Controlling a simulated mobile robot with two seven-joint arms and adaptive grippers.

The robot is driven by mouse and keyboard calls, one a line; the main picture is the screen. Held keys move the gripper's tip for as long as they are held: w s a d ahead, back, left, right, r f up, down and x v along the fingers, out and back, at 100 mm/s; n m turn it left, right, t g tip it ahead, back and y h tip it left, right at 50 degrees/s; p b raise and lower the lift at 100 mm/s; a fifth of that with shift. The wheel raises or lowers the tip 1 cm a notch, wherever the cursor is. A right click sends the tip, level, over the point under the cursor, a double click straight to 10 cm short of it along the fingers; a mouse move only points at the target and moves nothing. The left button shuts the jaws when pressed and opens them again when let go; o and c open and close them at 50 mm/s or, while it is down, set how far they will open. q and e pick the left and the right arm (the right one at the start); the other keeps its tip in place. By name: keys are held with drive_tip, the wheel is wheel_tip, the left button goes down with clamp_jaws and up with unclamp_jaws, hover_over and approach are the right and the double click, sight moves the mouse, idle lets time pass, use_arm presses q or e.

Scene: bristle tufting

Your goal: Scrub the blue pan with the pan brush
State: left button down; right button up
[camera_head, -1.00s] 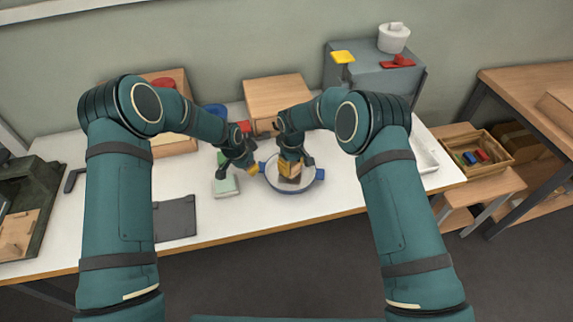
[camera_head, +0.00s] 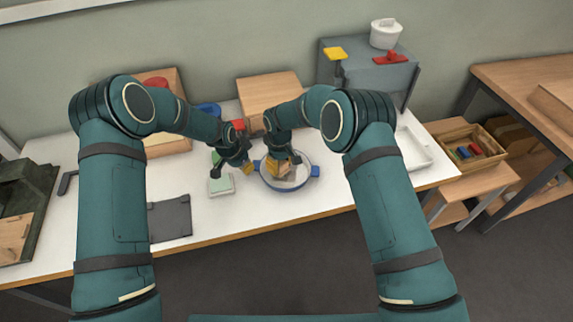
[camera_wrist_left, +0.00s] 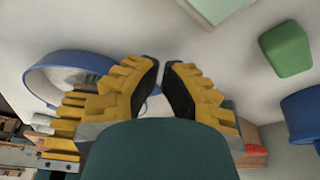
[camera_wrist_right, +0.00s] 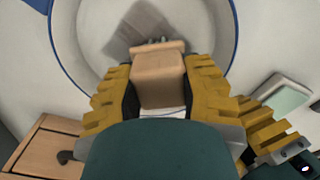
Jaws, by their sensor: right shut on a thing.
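The blue-rimmed pan (camera_head: 308,162) sits on the white table with a blue handle (camera_head: 315,171) at its right. It also shows in the left wrist view (camera_wrist_left: 75,60) and right wrist view (camera_wrist_right: 232,45). My right gripper (camera_head: 280,165) is shut on the wooden block handle of the pan brush (camera_wrist_right: 158,78). Nothing is clearly held there.
A pale green block (camera_head: 221,185) and a dark grey plate (camera_head: 170,218) lie left of the pan. A wooden box (camera_head: 268,92) stands behind it. A white tray (camera_head: 412,150) lies to the right. The table's front edge is close to the pan.

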drive_tip(key=shift+s+d+f, duration=0.1)
drive_tip(key=shift+s+d, duration=0.05)
drive_tip(key=shift+d, duration=0.75)
drive_tip(key=shift+s+d, duration=0.1)
drive_tip(key=shift+d, duration=0.8)
wheel_tip(320, 180, up, 7)
use_arm(q)
wheel_tip(320, 180, up, 6)
idle(0.8)
drive_tip(key=v, duration=1.2)
